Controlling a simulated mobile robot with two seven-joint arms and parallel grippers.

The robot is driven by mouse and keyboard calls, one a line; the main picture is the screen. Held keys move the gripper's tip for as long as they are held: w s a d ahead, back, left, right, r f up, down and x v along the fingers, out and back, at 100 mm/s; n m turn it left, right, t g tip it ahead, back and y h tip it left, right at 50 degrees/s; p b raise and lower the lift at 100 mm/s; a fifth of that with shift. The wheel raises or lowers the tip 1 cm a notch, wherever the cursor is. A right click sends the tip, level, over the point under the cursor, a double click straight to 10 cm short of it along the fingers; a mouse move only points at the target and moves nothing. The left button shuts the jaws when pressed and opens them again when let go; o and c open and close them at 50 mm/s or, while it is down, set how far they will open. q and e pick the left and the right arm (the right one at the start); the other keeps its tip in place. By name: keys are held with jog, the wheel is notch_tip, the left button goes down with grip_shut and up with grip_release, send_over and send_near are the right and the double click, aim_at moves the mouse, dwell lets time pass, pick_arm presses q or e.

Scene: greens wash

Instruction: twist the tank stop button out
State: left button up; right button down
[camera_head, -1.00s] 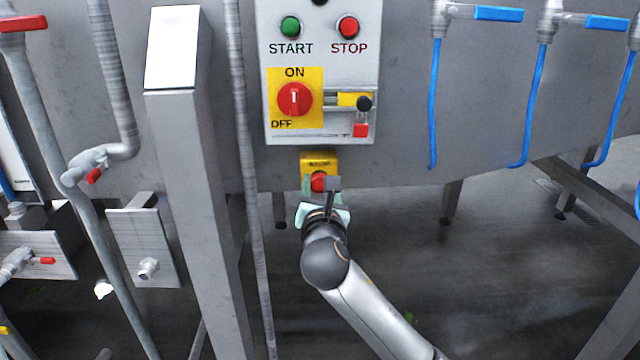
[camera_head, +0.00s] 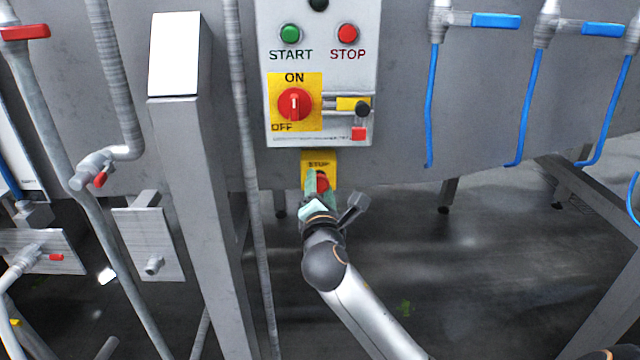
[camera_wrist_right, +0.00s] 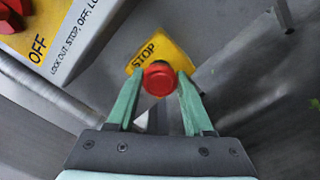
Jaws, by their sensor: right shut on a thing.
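The tank stop button is a red mushroom button (camera_head: 322,181) on a small yellow box (camera_head: 320,162) marked STOP, under the grey control panel. My right gripper (camera_head: 322,184) reaches up to it from below, its pale green fingers on either side of the red head and hiding part of it. In the right wrist view the red button (camera_wrist_right: 159,79) sits between the fingertips of my right gripper (camera_wrist_right: 160,90), which are shut on it. The yellow plate (camera_wrist_right: 150,50) looks tilted there. My left gripper is not in view.
The control panel (camera_head: 362,85) above carries a green START button (camera_head: 290,34), a red STOP button (camera_head: 347,34) and a red rotary switch (camera_head: 294,104). A grey post (camera_head: 195,200) and a thin pipe (camera_head: 254,200) stand to the left.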

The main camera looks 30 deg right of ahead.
dwell(0.5)
jog(key=shift+c, duration=1.6)
grip_release()
jog(key=shift+s, duration=0.1)
jog(key=v, duration=1.2)
jog(key=shift+a, duration=0.15)
jog(key=shift+s, duration=0.1)
